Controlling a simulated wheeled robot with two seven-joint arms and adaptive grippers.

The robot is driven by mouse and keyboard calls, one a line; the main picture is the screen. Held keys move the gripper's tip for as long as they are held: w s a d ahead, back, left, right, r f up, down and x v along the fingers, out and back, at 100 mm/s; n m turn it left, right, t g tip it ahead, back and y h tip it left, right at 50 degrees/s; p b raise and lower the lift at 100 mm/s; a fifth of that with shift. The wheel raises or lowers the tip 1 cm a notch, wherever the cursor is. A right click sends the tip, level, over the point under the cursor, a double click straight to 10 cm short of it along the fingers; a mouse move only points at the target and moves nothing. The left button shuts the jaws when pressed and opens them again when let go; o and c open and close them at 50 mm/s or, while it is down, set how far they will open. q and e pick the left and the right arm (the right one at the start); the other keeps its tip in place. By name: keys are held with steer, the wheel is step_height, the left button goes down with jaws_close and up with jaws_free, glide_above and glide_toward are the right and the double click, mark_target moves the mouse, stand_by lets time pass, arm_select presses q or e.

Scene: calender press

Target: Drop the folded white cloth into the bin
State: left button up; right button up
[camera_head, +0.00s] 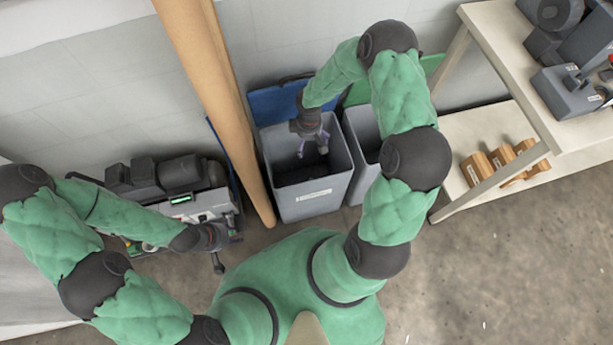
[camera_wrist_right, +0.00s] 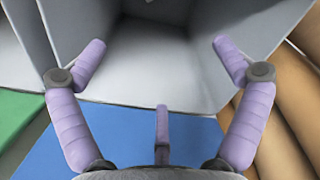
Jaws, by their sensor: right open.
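The grey bin (camera_head: 312,203) with a raised blue lid (camera_head: 278,101) stands on the floor by the wall. My right gripper (camera_head: 317,143) is over the bin's opening, pointing down into it. In the right wrist view its purple fingers (camera_wrist_right: 160,50) are spread wide with nothing between them, and the bin's inner walls (camera_wrist_right: 150,80) lie beyond. The bin's bottom looks dark. I cannot make out the folded white cloth in either view. My left gripper (camera_head: 219,262) hangs low at the left, apart from the bin; its fingers are too small to read.
A second grey bin (camera_head: 361,130) with a green lid (camera_head: 430,64) stands right of the first. A brown column (camera_head: 222,100) rises close on its left. Dark equipment (camera_head: 165,177) sits further left. A shelf bench (camera_head: 490,40) with wooden blocks is at right.

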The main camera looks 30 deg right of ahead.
step_height(320, 180, up, 12)
stand_by(0.6)
